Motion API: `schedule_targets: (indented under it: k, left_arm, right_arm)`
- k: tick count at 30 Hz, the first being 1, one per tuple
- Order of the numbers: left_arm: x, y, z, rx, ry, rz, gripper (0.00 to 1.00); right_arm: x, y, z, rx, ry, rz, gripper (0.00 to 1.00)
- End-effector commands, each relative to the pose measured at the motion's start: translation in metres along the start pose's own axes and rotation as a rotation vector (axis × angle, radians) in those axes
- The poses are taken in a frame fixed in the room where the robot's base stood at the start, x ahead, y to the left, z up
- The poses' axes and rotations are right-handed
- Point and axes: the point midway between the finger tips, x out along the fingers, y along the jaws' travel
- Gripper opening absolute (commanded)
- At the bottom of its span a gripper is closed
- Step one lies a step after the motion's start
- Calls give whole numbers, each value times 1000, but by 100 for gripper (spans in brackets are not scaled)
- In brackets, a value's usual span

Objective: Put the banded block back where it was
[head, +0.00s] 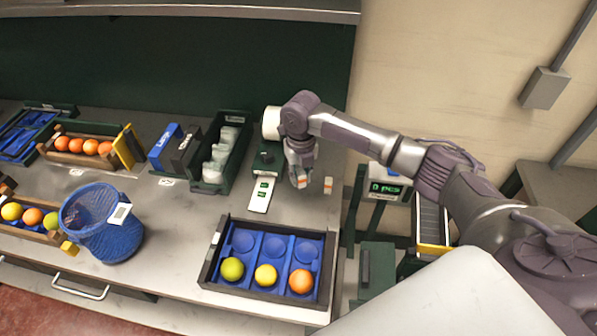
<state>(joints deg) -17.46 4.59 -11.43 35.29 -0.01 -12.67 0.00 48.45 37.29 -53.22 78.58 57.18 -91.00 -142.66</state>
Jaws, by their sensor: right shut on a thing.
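My right gripper (299,178) points down over the right part of the bench, beside the dark green device with the white display strip. It is shut on a small pale block with an orange band, mostly hidden between the fingers; I cannot tell whether the block touches the bench. Another small white block with an orange band (328,186) stands just right of the gripper, apart from it, near the bench's right edge. My left gripper is not in view.
A dark tray with blue cups (208,262) holds a green, a yellow and an orange fruit in front. A blue mesh basket (118,240), fruit crates and a green bin (247,120) stand to the left. A green-lit counter display (385,188) is beyond the right edge.

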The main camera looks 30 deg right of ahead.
Motion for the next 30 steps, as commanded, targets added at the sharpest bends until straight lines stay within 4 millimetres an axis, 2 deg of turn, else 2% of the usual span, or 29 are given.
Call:
schedule_targets:
  k: [8, 15, 30]
  left_arm:
    - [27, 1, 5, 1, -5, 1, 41]
    - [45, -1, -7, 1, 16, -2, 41]
    - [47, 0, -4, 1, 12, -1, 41]
  right_arm:
    - [29, 0, 0, 0, 0, 0, 0]
    - [48, 0, 0, 0, 0, 0, 0]
    - [50, 0, 0, 0, -1, 0, 0]
